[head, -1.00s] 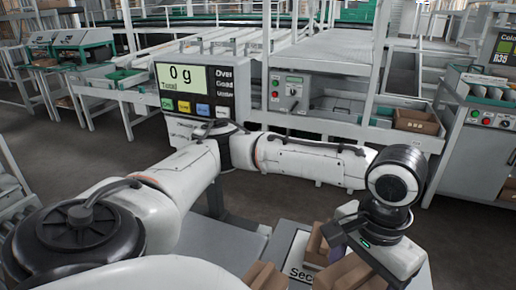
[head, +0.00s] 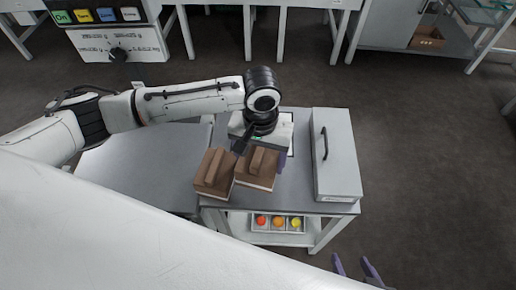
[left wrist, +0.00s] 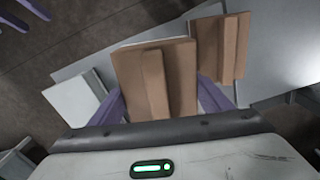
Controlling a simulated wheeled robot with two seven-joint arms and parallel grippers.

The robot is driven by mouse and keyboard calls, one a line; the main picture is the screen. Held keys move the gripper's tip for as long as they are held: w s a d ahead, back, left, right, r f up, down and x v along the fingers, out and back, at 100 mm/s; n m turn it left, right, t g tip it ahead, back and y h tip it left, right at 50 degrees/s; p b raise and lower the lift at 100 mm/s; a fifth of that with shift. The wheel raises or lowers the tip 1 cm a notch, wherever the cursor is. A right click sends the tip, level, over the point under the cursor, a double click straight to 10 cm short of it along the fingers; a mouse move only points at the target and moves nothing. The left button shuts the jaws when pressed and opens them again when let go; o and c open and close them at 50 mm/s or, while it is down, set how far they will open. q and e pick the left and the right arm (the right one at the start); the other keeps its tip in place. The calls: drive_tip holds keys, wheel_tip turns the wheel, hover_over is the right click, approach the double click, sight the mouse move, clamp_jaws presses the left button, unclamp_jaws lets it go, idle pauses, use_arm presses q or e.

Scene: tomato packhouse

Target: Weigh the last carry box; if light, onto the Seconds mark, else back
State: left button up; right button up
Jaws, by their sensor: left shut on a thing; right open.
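A brown carry box (head: 256,170) with a raised bar across its top is in my left gripper (left wrist: 160,98). The purple fingers lie on both sides of the box, which also shows large in the left wrist view (left wrist: 145,80). I cannot tell whether it touches the table. A second brown carry box (head: 212,174) stands close to its left, and to its right in the wrist view (left wrist: 222,45). A white-edged patch (head: 291,146) shows behind the left gripper; any lettering is hidden. My right gripper (head: 357,268) is open and empty at the lower right. The scale's weight display is out of view.
A grey case (head: 338,160) with a black handle occupies the table's (head: 297,190) right side. A tray with red, orange and yellow balls (head: 277,223) sits on the lower shelf. A bare grey surface (head: 150,165) lies left.

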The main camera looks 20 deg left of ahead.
use_arm(q)
drive_tip(key=shift+f+b, duration=2.95)
drive_tip(key=shift+b, duration=0.8)
drive_tip(key=shift+f, duration=1.25)
drive_tip(key=shift+f, duration=0.25)
drive_tip(key=o, duration=1.4)
drive_tip(key=shift+c, duration=0.2)
drive_tip(key=c, duration=0.3)
